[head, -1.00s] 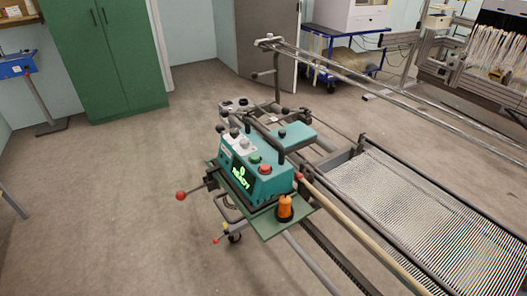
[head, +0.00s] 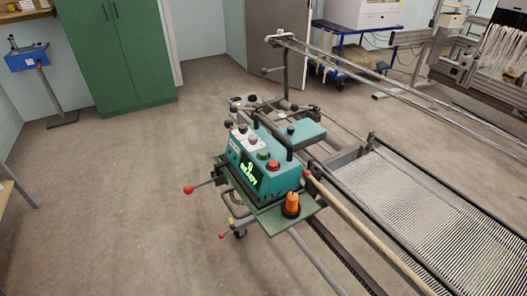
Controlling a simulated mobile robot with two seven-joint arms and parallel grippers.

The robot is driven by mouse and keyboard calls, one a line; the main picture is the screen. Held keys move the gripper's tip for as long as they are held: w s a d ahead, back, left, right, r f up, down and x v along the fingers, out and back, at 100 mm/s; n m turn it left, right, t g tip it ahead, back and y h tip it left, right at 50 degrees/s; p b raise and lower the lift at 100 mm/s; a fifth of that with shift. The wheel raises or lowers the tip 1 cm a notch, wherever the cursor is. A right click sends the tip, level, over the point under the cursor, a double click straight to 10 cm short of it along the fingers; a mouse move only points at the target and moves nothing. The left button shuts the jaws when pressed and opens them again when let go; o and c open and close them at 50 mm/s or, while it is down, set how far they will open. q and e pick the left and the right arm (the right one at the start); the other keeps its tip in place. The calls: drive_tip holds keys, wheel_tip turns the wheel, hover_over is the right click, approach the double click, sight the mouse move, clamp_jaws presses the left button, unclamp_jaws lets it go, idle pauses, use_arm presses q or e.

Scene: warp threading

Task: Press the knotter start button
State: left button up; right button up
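The knotter (head: 250,185) is a teal machine on a rail frame in the middle of the head view. Its dark front display (head: 249,173) shows green text that reads like "READY". On its sloped top are a green button (head: 263,154), a red button (head: 273,165) and several dark and pale knobs. Which button is the start button is not labelled legibly; the green one is in plain sight. An orange beacon-like part (head: 291,204) stands on the green shelf at its front right. Neither of my grippers is in view.
A red-knobbed lever (head: 188,189) juts out left of the knotter. Warp threads (head: 400,200) stretch across the frame at right, with long rails behind. A green cabinet (head: 125,50) and a blue device on a stand (head: 28,58) are at back left. The left floor is clear.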

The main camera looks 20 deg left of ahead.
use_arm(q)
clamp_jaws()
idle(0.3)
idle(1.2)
